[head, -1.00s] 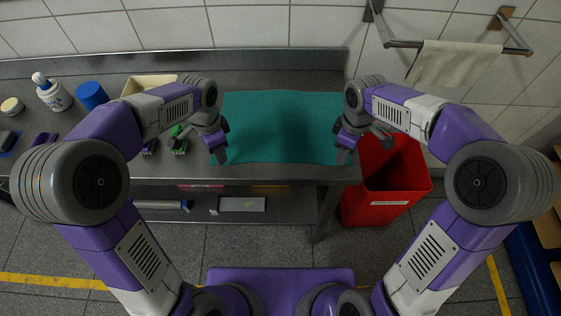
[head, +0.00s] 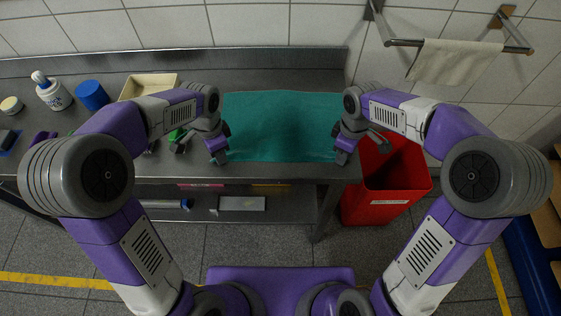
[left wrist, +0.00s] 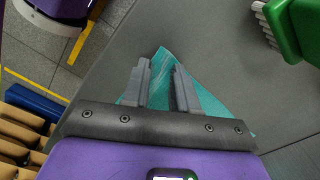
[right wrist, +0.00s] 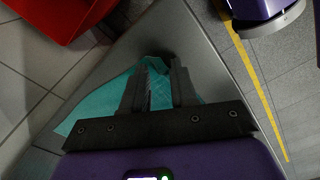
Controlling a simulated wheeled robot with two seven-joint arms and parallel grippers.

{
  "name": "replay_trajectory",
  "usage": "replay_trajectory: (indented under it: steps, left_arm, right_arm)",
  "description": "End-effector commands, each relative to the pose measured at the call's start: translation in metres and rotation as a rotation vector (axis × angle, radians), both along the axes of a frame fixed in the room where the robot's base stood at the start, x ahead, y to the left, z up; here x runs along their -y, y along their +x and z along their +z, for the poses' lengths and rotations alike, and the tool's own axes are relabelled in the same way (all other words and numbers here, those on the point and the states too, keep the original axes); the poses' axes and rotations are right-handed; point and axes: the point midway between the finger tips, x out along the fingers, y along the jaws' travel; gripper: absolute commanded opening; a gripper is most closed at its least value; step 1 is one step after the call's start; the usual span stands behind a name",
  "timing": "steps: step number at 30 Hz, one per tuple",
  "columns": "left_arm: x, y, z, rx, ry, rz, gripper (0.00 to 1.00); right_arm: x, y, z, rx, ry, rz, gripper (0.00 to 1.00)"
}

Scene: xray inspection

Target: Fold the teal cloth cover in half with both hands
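The teal cloth cover (head: 282,125) lies flat and spread on the steel table in the head view. My left gripper (head: 219,159) is at its near left corner. In the left wrist view, the open fingers (left wrist: 160,72) stand either side of the cloth's corner (left wrist: 163,58), with a gap between them. My right gripper (head: 342,159) is at the near right corner. In the right wrist view, its fingers (right wrist: 160,72) are also apart, with teal cloth (right wrist: 92,108) between and beside them. Whether the fingertips touch the cloth is unclear.
On the table's left are a white bottle (head: 54,95), a blue cylinder (head: 92,96), a cream tray (head: 148,86) and a green brush (left wrist: 283,27), close to my left gripper. A red bin (head: 392,177) stands right of the table (head: 300,171). A towel (head: 455,62) hangs on a wall rail.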

Motion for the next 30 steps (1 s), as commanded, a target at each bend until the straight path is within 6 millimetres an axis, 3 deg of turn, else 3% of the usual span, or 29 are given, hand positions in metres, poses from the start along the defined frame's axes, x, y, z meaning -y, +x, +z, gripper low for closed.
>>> replay_trajectory:
  steps: [10,30]
  left_arm:
    - [-0.0002,-0.0004,-0.0006,-0.002,0.001,0.0,0.0]
    - [-0.0008,-0.0004,0.002,-0.002,0.001,0.001,0.0]
  right_arm:
    - [0.0003,-0.0004,-0.0008,-0.003,-0.001,0.0,0.0]
    - [0.0009,-0.0005,0.0018,-0.002,-0.002,-0.001,0.0]
